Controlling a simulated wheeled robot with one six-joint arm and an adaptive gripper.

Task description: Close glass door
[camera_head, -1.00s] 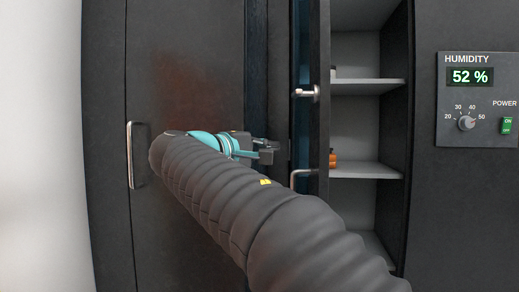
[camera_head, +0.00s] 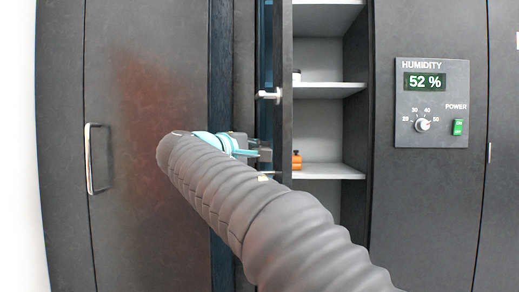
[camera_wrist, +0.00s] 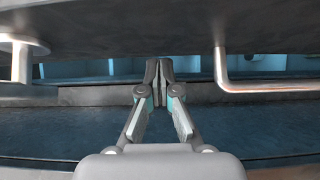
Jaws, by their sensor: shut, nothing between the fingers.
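The glass door (camera_head: 284,60) of the cabinet stands open, seen nearly edge-on in the head view, with its dark frame and a strip of bluish glass. It carries a metal latch knob (camera_head: 268,95) and a bar handle, mostly hidden behind my arm in that view. My gripper (camera_head: 264,152) is shut and empty at the door's outer left side, close to the frame; I cannot tell if it touches. In the wrist view my fingertips (camera_wrist: 158,72) are together beside the dark door frame (camera_wrist: 120,45), between the knob (camera_wrist: 20,50) and the bar handle (camera_wrist: 225,75).
The open cabinet has pale shelves (camera_head: 330,90), with a small orange bottle (camera_head: 296,160) on one. A closed dark door with a handle (camera_head: 90,158) is at left. A humidity panel (camera_head: 432,102) reading 52 % is at right.

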